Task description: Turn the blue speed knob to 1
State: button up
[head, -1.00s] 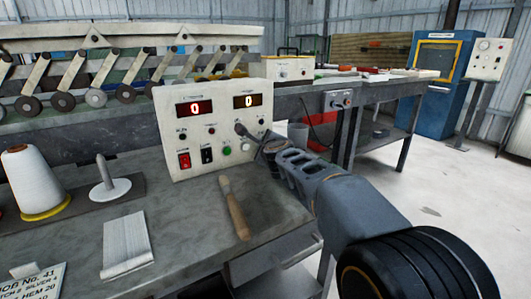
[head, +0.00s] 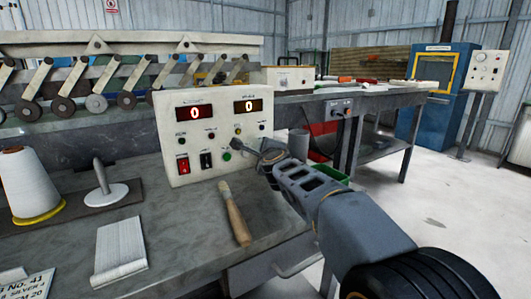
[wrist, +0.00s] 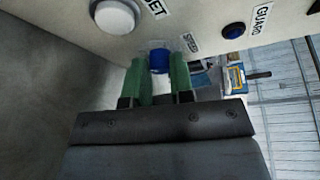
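The blue speed knob (wrist: 160,60) sits on the cream panel, beside the SPEED label (wrist: 190,43) in the wrist view. The green fingers of my gripper (wrist: 160,72) stand on either side of it, and the knob fills the gap between them. The gripper looks shut on it. In the head view my gripper (head: 262,156) is at the lower right of the control box (head: 217,164) and hides the knob. The knob's pointer and scale numbers cannot be read. Both displays on the box, the red one (head: 194,112) and the amber one (head: 248,105), show 0.
A wooden-handled tool (head: 236,215) lies on the bench below the box. A thread cone (head: 31,187) and a spindle (head: 102,186) stand left.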

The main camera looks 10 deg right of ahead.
jog(key=o, duration=0.5)
jog(key=shift+c, duration=0.2)
jog(key=s+p, duration=0.1)
jog(key=s, duration=0.3)
jog(key=s+r+p, duration=0.1)
jog(key=s, duration=0.3)
jog(key=s+r+p, duration=0.1)
jog(key=s, duration=0.3)
jog(key=shift+a+r+p, duration=0.1)
jog(key=shift+a+p, duration=0.2)
jog(key=shift+a, duration=0.05)
jog(key=shift+s, duration=0.85)
